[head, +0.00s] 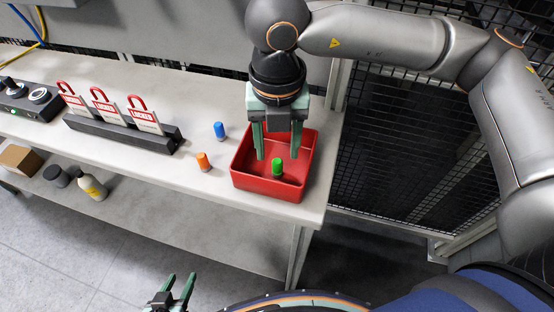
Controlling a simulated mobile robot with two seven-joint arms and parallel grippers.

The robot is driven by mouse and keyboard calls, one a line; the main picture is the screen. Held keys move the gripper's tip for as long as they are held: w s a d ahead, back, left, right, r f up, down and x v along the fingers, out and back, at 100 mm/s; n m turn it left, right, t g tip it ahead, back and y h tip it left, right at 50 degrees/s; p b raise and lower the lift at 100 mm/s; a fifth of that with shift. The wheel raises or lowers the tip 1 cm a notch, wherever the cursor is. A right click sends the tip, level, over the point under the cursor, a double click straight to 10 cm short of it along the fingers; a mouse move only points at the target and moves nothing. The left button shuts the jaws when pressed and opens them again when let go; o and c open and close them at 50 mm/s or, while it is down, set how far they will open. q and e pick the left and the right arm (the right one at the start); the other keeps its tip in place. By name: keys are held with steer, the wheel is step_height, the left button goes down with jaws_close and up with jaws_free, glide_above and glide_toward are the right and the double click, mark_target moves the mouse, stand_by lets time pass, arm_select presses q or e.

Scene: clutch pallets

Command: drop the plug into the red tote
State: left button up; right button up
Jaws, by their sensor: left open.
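The red tote (270,189) stands near the right end of the workbench. A green plug (277,167) is inside it, upright, low between the walls; I cannot tell if it touches the floor of the tote. My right gripper (276,157) points down over the tote, its fingers apart on either side above the green plug, not touching it. A blue plug (219,131) and an orange plug (203,162) stand on the bench left of the tote. My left gripper (181,276) is open and empty, low at the bottom, in front of the bench.
A dark rack (120,135) with red-and-white padlocks (104,107) and a dark control box (28,101) are on the bench's left. A lower shelf (150,212) holds a bottle (92,187) and a cardboard box (19,159). Mesh fencing (400,150) stands right of the bench.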

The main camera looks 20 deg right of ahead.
steer(key=shift+r, duration=0.2)
step_height(320, 180, up, 12)
stand_by(0.5)
steer(key=shift+r, duration=0.1)
